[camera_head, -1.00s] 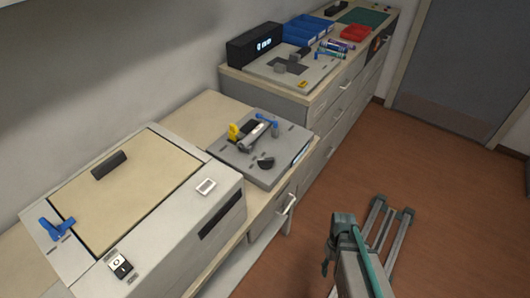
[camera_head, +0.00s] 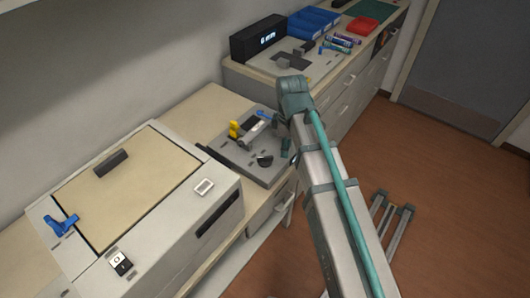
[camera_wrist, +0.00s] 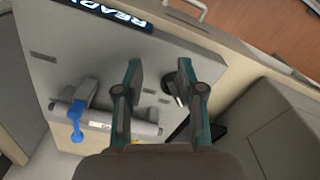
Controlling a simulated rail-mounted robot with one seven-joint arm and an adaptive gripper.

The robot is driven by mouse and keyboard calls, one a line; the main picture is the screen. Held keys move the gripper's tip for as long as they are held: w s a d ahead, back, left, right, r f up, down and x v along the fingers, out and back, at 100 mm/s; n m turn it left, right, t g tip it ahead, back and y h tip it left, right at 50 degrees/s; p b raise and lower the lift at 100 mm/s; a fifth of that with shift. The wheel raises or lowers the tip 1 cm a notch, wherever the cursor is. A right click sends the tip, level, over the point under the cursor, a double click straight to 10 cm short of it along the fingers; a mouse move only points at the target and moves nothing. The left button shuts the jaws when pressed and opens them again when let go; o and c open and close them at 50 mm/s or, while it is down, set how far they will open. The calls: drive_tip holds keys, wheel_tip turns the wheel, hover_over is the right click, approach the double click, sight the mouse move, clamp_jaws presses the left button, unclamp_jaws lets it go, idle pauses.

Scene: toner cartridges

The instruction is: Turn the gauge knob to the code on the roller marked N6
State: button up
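A grey fixture plate (camera_head: 225,152) lies on the counter in the head view. On it is a small black knob (camera_head: 265,160), and the wrist view shows a dark knob (camera_wrist: 171,88) close to the right finger. A pale cylindrical roller (camera_head: 252,134) lies in the fixture; it also shows in the wrist view (camera_wrist: 140,127) with a small label I cannot read. A blue clamp lever (camera_wrist: 76,120) is at its end. My gripper (camera_wrist: 160,66) is open, with its fingers apart above the fixture. Contact with the knob cannot be told. No N6 mark is legible.
The fixture's display (camera_wrist: 115,12) reads READY. A black display box (camera_head: 258,40) with small lit text stands on the farther counter, near blue bins (camera_head: 312,22) and a red tray (camera_head: 363,25). A large pale machine (camera_head: 140,200) with a blue lever fills the near left.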

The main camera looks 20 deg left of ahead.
sight(265, 157)
drive_tip(key=s+a+r+n, duration=0.2)
drive_tip(key=a+r+n, duration=0.2)
drive_tip(key=a+r, duration=0.25)
drive_tip(key=shift+s+d+f+p, duration=0.15)
drive_tip(key=shift+f+p, duration=0.45)
drive_tip(key=shift+f, duration=1.95)
drive_tip(key=shift+s+d+f+p, duration=0.1)
drive_tip(key=shift+f+p, duration=0.45)
drive_tip(key=shift+f, duration=1.95)
drive_tip(key=shift+c, duration=0.3)
clamp_jaws()
